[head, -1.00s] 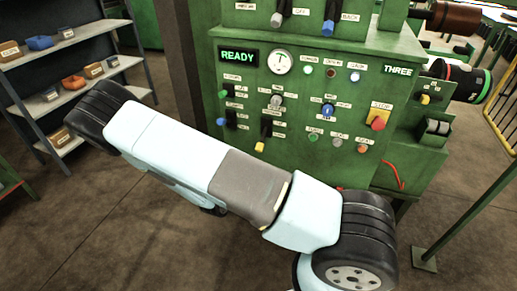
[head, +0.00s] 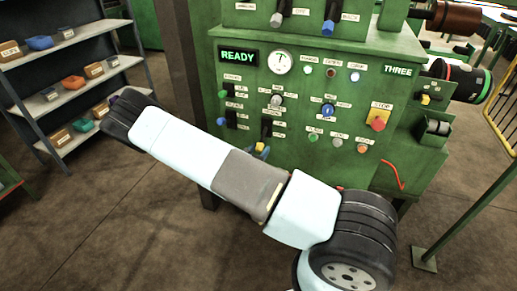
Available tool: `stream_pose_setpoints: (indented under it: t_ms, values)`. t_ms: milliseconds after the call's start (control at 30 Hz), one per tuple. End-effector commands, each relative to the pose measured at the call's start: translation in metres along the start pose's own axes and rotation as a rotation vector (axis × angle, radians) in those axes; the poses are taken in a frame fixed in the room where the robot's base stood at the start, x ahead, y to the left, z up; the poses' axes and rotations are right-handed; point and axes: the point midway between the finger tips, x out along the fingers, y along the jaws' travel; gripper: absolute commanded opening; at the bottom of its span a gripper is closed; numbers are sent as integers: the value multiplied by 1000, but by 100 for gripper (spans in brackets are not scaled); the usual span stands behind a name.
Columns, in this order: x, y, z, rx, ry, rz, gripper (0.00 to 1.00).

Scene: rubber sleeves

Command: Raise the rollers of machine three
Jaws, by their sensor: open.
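The green machine (head: 300,180) carries the word THREE at the right of its panel and a lit READY display (head: 238,56). Its panel has levers with a green knob (head: 222,93), a blue knob (head: 221,121), a grey knob (head: 275,100) and a yellow knob (head: 261,147). A small pale shape lies beside the yellow knob; I cannot tell what it is. A blue selector (head: 328,110) sits right of the middle. Most labels are too small to read. Rollers cannot be made out for certain. My arm crosses in front of the panel's lower left; my gripper is not visible.
A red stop button (head: 378,122) is on the panel's right. Two more levers, grey-tipped (head: 277,20) and blue-tipped (head: 328,27), are above. Metal shelves (head: 70,75) with small bins stand at left, a yellow barrier (head: 500,105) at right. Floor at lower left is clear.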

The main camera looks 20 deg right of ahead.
Motion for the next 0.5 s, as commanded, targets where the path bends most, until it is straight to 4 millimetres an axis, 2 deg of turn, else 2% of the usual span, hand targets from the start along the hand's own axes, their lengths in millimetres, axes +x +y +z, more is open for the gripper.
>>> stream_pose_setpoints:
  t_ms: [200,500]
  values:
    - [19,0,0,1,0,-1,61]
    - [22,0,0,1,1,0,61]
